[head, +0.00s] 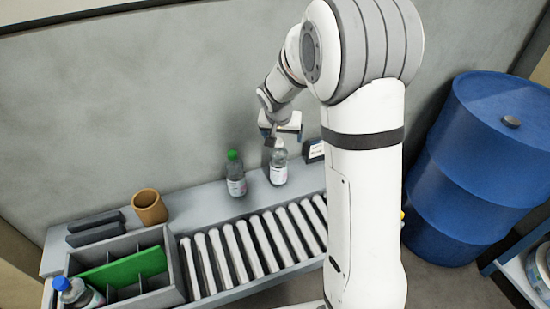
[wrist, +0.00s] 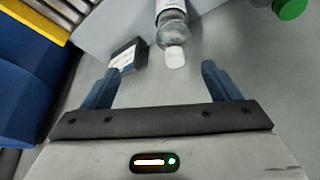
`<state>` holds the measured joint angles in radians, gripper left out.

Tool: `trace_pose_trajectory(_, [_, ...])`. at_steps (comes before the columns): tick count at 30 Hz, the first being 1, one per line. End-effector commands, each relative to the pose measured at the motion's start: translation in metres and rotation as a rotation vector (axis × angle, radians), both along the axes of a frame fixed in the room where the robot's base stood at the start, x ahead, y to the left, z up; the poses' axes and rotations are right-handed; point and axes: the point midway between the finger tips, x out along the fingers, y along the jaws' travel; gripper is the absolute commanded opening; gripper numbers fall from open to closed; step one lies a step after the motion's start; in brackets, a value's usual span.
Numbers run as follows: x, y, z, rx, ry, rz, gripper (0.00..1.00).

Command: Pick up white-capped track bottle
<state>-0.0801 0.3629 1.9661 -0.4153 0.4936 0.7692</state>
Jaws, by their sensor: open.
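The white-capped bottle (head: 278,165) is clear with a pale label and stands upright on the grey ledge behind the rollers. In the wrist view the white-capped bottle (wrist: 173,28) lies ahead of and between my fingers. My gripper (head: 272,140) is open just above and behind the cap in the head view. In the wrist view my gripper (wrist: 158,85) has its two blue fingers spread, with nothing between them. The cap appears just beyond the fingertips. I cannot tell whether anything touches it.
A green-capped bottle (head: 235,174) stands left of it. A small dark block with a white label (wrist: 127,56) stands close by. A brown cup (head: 150,207), a divided crate (head: 175,275) with a blue-capped bottle (head: 78,294), rollers (head: 247,248) and a blue drum (head: 478,170) surround the area.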

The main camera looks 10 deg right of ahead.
Motion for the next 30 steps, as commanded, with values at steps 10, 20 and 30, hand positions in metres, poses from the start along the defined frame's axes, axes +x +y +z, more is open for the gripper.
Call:
trace_pose_trajectory(10, [0.044, 0.01, -0.058, 0.02, -0.028, -0.036, 0.83])
trace_pose_trajectory(20, [0.058, 0.002, -0.092, 0.02, -0.027, -0.036, 0.83])
trace_pose_trajectory(30, [0.071, -0.004, -0.121, 0.021, -0.03, -0.035, 0.83])
